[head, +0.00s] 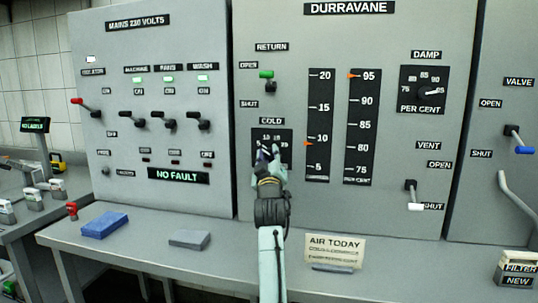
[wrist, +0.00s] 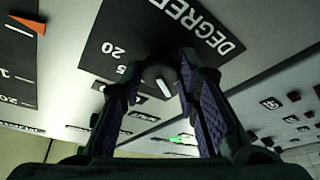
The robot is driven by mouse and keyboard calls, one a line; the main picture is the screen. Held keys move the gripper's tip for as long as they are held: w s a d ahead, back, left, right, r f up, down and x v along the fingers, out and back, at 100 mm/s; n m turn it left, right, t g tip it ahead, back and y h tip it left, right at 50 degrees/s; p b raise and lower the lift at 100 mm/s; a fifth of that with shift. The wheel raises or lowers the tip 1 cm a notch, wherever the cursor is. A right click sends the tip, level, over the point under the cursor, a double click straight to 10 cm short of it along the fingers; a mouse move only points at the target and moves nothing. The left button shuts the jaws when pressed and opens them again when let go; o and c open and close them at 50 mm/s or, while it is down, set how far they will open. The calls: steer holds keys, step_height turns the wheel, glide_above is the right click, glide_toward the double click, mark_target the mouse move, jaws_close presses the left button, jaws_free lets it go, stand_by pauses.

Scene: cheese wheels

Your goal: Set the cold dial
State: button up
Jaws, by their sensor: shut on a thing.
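The cold dial (head: 258,136) is a small black square plate under the COLD label on the middle grey panel. In the wrist view its plate (wrist: 112,45) shows the word DEGREES and the number 20, seen rotated. My gripper (head: 268,154) is in front of the dial and hides much of its face. In the wrist view my gripper (wrist: 156,78) is shut on the dark round dial knob (wrist: 158,72), with a finger on each side. A pale pointer mark shows on the knob. The exact number it points to cannot be read.
Right of the dial, a 5-to-20 scale (head: 320,120) has an orange marker near 9; the adjacent 75-to-95 scale (head: 363,125) has one near 95. The RETURN lever (head: 267,78) is above. A blue sponge (head: 105,224) and an AIR TODAY card (head: 335,249) are on the shelf.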

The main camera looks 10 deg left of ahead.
steer(key=shift+n, duration=0.6)
steer(key=o, duration=1.1)
steer(key=shift+o, duration=0.2)
steer(key=shift+s, duration=0.1)
steer(key=v, duration=1.2)
steer(key=shift+r, duration=0.15)
steer(key=shift+d, duration=0.15)
